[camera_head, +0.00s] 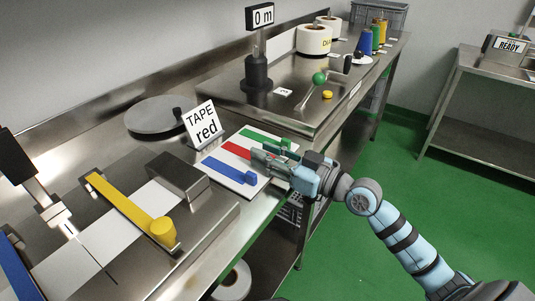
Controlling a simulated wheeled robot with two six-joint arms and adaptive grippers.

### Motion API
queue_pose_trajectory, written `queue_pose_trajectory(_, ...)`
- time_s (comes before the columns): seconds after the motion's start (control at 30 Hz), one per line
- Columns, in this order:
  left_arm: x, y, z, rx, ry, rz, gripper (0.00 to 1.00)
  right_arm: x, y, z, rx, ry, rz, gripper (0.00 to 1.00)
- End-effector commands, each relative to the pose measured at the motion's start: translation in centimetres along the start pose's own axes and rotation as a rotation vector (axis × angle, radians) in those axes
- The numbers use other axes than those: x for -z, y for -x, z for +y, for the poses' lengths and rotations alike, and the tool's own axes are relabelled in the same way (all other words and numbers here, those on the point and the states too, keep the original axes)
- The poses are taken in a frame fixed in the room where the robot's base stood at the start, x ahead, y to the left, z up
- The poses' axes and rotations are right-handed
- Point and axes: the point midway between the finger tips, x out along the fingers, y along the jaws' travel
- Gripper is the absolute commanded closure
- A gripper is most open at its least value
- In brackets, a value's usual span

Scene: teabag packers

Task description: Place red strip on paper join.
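The red strip (236,150) lies on a white board (217,157) between a blue strip (228,170) and a green strip (262,138). My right gripper (262,160) is low over the board at the right end of the red strip and hides that end. Whether its fingers are closed on the strip cannot be told. A white paper web (157,197) runs under a yellow bar (125,208) on the steel table. A thin dark line crosses the paper at the lower left, perhaps the join. My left gripper is not in view.
A sign (203,122) reading "TAPE red" stands behind the board. A steel block (178,176) is left of the board. A black and metal device (30,175) and a blue bar (14,270) are at far left. A raised steel bench (300,110) stands behind.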

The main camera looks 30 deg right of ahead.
Motion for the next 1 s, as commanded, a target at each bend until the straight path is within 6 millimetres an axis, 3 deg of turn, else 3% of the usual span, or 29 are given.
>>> queue_pose_trajectory(0.27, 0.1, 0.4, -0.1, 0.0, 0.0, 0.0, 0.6, 0.3, 0.4, 0.1, -0.002, 0.002, -0.002, 0.7)
queue_pose_trajectory(0.6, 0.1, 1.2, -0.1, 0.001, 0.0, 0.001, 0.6, 0.2, 6.4, -0.1, 0.005, 0.004, -0.014, 0.7)
queue_pose_trajectory(0.83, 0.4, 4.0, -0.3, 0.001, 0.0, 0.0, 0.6, 0.6, 10.2, 0.0, -0.001, -0.001, -0.013, 0.7)
queue_pose_trajectory(1.0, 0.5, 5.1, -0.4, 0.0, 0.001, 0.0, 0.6, 0.5, 11.8, 0.0, 0.001, -0.001, -0.005, 0.7)
